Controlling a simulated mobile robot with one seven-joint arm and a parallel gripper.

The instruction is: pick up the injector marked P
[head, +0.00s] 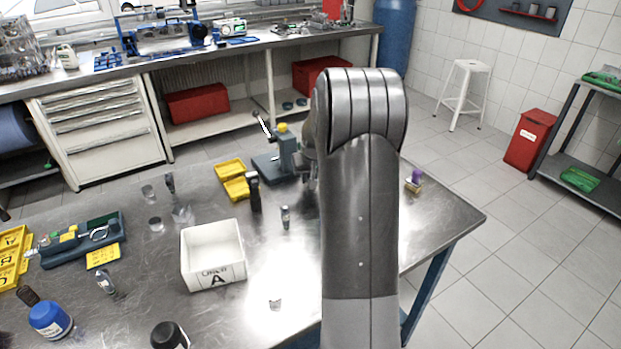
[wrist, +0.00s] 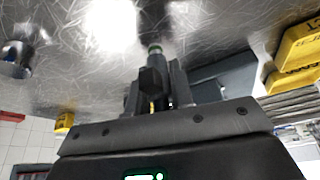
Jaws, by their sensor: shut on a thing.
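In the wrist view, my gripper (wrist: 156,88) is shut on a slim dark injector (wrist: 154,50) with a greenish ring. The injector runs from between the fingers toward the metal table top (wrist: 225,20). No letter can be read on it, so I cannot tell whether it is the one marked P. In the head view, my arm hides the fingers and what they hold. A small metallic injector-like part (head: 285,217) stands on the table left of my arm. Another slim dark part (head: 255,192) stands beside the yellow trays.
Yellow trays (head: 231,170) and a grey-blue stand (head: 287,152) are near my arm. A white bin marked A (head: 197,262), glass jars, bottles and a tool rack (head: 82,240) occupy the left. The table's right corner has a small purple-topped item (head: 416,178).

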